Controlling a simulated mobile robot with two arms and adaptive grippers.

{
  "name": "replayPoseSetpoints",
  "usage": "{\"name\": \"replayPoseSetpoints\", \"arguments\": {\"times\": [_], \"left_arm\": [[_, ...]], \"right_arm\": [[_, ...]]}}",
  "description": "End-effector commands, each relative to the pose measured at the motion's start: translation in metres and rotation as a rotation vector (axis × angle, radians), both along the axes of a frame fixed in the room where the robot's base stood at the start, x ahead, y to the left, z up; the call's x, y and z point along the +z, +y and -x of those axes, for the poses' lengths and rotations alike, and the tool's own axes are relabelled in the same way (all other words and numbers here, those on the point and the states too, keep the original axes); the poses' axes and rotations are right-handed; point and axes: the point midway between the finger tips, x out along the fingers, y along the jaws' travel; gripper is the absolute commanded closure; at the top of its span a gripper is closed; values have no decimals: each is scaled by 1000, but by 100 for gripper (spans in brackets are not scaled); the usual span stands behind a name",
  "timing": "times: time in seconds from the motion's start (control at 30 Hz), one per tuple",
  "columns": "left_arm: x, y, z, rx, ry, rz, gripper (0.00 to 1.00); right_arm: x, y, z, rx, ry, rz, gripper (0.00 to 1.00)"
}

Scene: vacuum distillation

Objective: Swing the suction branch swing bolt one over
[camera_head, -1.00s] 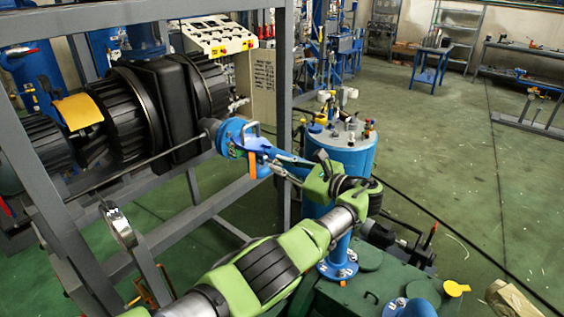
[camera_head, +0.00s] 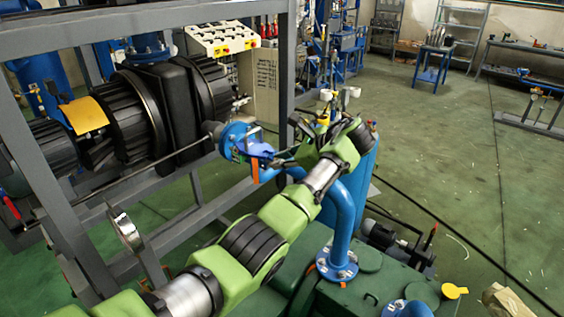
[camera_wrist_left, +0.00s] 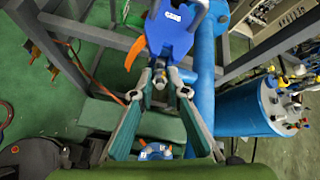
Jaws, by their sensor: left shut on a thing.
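The blue suction branch flange (camera_head: 234,142) stands at the end of a dark rod beside the grey frame. A blue fitting (camera_wrist_left: 170,25) with an orange strip shows at the top middle of the left wrist view. My left gripper (camera_wrist_left: 162,84) reaches up to its lower end, its fingers close together on a small metal piece (camera_wrist_left: 160,70), apparently the swing bolt. The fingertips hide most of this piece. In the head view, my green arm and wrist cover much of the gripper (camera_head: 285,160). My right gripper is not in view.
A blue bent pipe (camera_head: 345,210) rises just beside my left wrist. A blue tank (camera_wrist_left: 250,108) with several small valves stands to the right. The grey frame (camera_head: 288,60) borders the flange, and green floor (camera_head: 450,150) is open at the right.

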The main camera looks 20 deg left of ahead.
Motion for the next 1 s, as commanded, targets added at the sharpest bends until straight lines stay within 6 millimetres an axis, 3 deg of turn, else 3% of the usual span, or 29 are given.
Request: {"name": "replayPoseSetpoints", "arguments": {"times": [0.33,0.37,0.4,1.0], "left_arm": [[-1,2,0,3,3,2,100],[-1,2,0,3,3,2,83],[-1,2,1,3,3,2,77],[4,-6,2,1,1,3,77]], "right_arm": [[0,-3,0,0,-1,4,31],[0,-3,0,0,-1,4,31],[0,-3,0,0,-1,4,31],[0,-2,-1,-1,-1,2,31]]}}
